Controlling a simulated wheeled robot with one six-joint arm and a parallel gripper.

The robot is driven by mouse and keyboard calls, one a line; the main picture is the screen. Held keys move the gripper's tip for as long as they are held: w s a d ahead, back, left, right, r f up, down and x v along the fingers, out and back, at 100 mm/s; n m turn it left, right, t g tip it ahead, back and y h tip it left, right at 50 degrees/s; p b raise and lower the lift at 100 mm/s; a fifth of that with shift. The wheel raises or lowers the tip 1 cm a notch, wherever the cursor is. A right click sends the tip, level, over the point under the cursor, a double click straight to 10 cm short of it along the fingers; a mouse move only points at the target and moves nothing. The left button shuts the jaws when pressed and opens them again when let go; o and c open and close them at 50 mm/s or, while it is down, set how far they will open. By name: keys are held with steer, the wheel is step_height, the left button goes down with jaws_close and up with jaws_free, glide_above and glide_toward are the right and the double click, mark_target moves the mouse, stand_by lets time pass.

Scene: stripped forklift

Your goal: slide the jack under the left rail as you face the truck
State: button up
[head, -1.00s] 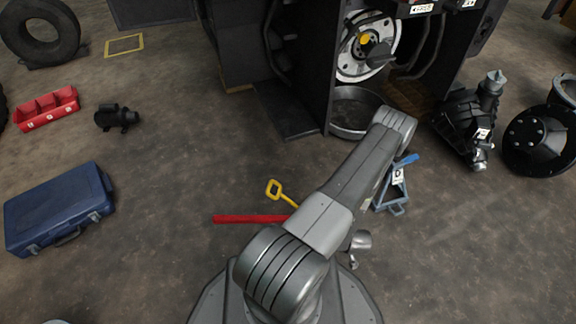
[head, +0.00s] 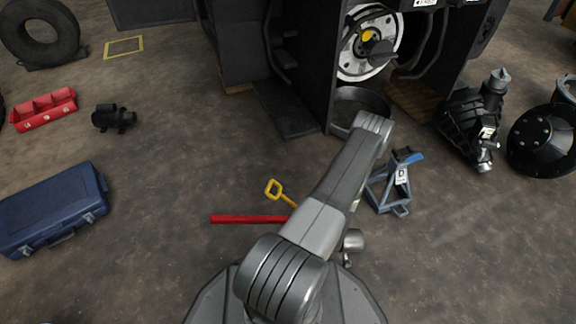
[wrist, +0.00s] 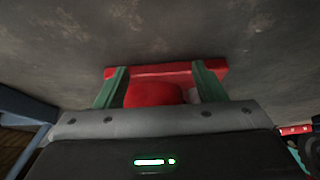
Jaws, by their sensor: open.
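The jack shows in the head view as a red bar (head: 248,218) and a yellow handle (head: 273,188) on the floor; my arm hides the rest. In the wrist view a rounded red part (wrist: 153,94) sits between the green fingers of my gripper (wrist: 160,78), with a long red bar (wrist: 150,70) across at the fingertips. My gripper is open around the red part; I cannot tell whether a finger touches it. In the head view my arm hides the gripper. The stripped truck's dark left upright (head: 305,70) stands beyond the arm; I cannot make out the rail's underside.
A blue stand marked D (head: 393,185) is just right of my arm. Dark machine parts (head: 475,115) lie farther right. A blue toolbox (head: 50,210), a red bin (head: 43,109) and a small black motor (head: 113,117) are at left. The floor between toolbox and jack is clear.

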steer(key=shift+w+a+r, duration=0.1)
steer(key=shift+w+a, duration=0.1)
steer(key=shift+w, duration=0.55)
steer(key=shift+w+a, duration=0.2)
steer(key=shift+w, duration=0.55)
steer(key=shift+w+a, duration=2.1)
steer(key=shift+w, duration=3.5)
steer(key=shift+w+a, duration=2.1)
steer(key=shift+w, duration=3.45)
steer(key=shift+w+a, duration=2.1)
steer(key=shift+w, duration=3.5)
steer(key=p, duration=0.1)
steer(key=s+p, duration=0.2)
steer(key=shift+d+r, duration=0.3)
steer(key=s+p, duration=0.1)
steer(key=p, duration=0.1)
steer(key=s+d+p, duration=0.1)
steer(key=s+p, duration=0.1)
steer(key=s+d+p, duration=0.1)
steer(key=p, duration=0.1)
steer(key=shift+s+r, duration=0.1)
steer(key=shift+s, duration=0.3)
steer(key=shift+s+d+p, duration=0.15)
steer(key=shift+s+p, duration=0.15)
steer(key=shift+s, duration=0.2)
step_height(320, 180, up, 34)
steer(key=p, duration=1.5)
steer(key=shift+p, duration=0.3)
